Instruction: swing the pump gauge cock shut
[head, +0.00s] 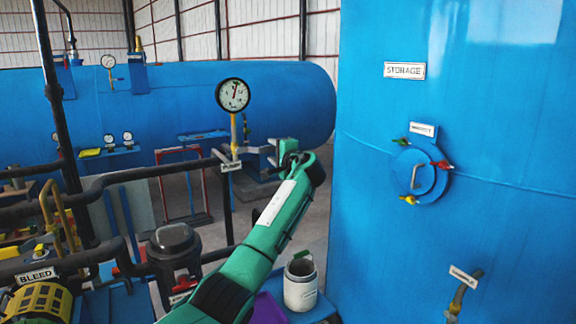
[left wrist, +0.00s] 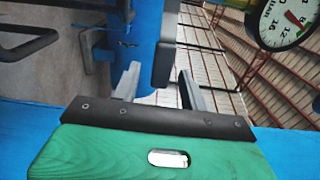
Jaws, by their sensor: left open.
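The pump gauge (head: 233,95) is a round white dial with a black rim, on a brass-coloured stem (head: 234,135) above the dark pipework. Its dial also shows at the upper right of the left wrist view (left wrist: 284,22). My left gripper (head: 274,152) is just right of the stem, beyond the green forearm. In the left wrist view its two grey fingers (left wrist: 158,88) are apart. My right gripper is out of view.
A small label plate (head: 231,166) is at the foot of the stem. Dark pipes (head: 130,176) run to the left. A large blue storage tank (head: 455,240) fills the right side. A white container (head: 300,284) stands below my left arm. A blue horizontal tank (head: 180,95) lies behind.

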